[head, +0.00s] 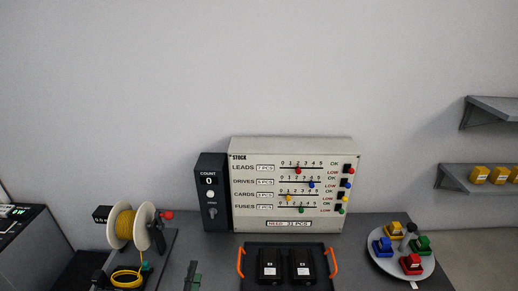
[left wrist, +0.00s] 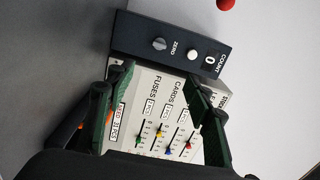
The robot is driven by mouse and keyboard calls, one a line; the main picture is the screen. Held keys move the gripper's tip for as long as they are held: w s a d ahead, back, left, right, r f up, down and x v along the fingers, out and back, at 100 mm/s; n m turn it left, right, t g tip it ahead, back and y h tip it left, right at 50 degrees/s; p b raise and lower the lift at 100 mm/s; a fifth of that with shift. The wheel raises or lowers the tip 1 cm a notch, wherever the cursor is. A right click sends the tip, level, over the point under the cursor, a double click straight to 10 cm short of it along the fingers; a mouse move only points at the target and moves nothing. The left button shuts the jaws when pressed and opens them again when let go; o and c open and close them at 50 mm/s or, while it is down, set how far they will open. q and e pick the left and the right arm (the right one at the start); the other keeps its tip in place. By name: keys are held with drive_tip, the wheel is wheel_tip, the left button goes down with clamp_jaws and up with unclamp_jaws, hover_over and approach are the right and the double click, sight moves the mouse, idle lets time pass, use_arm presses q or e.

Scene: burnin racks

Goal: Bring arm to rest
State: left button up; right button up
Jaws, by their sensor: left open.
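My left gripper (head: 192,274) shows only as its dark green fingertips at the bottom edge of the head view, left of the black tray. In the left wrist view its two green-padded fingers (left wrist: 157,76) stand apart with nothing held between them. Beyond them are the stock board (left wrist: 150,84) and the dark count box (left wrist: 165,45). My right gripper is not in the head view.
On the table, the stock board (head: 291,226) and count box (head: 212,225) stand at the back. A black tray (head: 250,250) with orange handles holds two black units. A yellow reel (head: 124,224) stands left, a round carousel (head: 384,262) right. Shelves (head: 490,110) hang at far right.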

use_arm(q)
drive_tip(key=s+a+f+n+g+y, duration=0.4)
drive_tip(key=s+a+f+n+g, duration=0.4)
drive_tip(key=s+a+f+n, duration=0.55)
drive_tip(key=s+f+n+g+h, duration=0.2)
drive_tip(key=s+f+g, duration=0.1)
drive_tip(key=s, duration=0.7)
drive_tip(key=s+f+n+g+h, duration=0.15)
drive_tip(key=s+g, duration=0.25)
drive_tip(key=s, duration=0.5)
wheel_tip(320, 180, down, 30)
drive_tip(key=s+d+b, duration=0.1)
drive_tip(key=s+f+g, duration=0.2)
drive_tip(key=s+f, duration=1.8)
drive_tip(key=shift+s+d+m+b, duration=0.15)
drive_tip(key=shift+d+m+b, duration=0.25)
drive_tip(key=shift+d+b, duration=0.05)
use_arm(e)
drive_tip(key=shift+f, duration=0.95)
